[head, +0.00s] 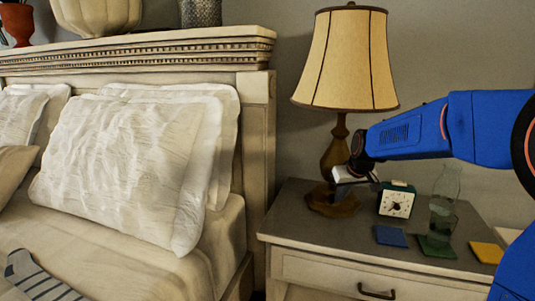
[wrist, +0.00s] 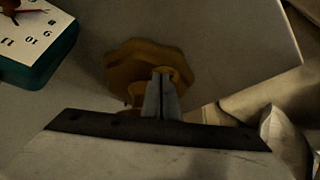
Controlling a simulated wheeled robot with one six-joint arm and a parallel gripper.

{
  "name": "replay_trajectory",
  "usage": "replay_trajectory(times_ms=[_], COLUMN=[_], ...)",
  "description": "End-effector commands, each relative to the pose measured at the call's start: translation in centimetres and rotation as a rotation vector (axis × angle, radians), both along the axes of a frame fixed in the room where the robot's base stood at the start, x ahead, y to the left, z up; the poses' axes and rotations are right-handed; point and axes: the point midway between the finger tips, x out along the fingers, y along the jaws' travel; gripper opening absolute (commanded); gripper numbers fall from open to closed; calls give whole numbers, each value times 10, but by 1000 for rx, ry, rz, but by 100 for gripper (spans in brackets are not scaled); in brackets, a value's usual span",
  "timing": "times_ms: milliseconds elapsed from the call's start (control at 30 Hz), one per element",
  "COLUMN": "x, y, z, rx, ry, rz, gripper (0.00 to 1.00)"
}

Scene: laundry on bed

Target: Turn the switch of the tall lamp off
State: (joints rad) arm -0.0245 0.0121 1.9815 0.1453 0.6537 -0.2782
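The tall lamp has a cream shade (head: 345,60) with dark trim and a brown turned stem and base (head: 334,155). It stands at the back left of the nightstand. Its shade looks pale and warm, but I cannot tell for sure whether it is lit. I cannot make out the switch. My gripper (head: 343,184) is low in front of the lamp's base, overlapping it in the head view. In the wrist view the two grey fingers (wrist: 161,92) lie side by side, shut, in front of the scalloped lamp base (wrist: 135,58). No held thing shows.
A green alarm clock (head: 397,200) stands just right of my gripper, also in the wrist view (wrist: 35,38). A glass carafe (head: 443,212) and blue (head: 390,236) and yellow (head: 487,252) coasters are further right on the nightstand (head: 300,225). The bed (head: 110,265) is left.

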Motion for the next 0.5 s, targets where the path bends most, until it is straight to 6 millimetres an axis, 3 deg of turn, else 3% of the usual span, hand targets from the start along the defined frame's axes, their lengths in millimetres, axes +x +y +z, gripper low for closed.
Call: replay_trajectory(times_ms=[500], x=[-3], y=[-2], z=[0], rx=[-1], ry=[-1], rz=[0], gripper=[0])
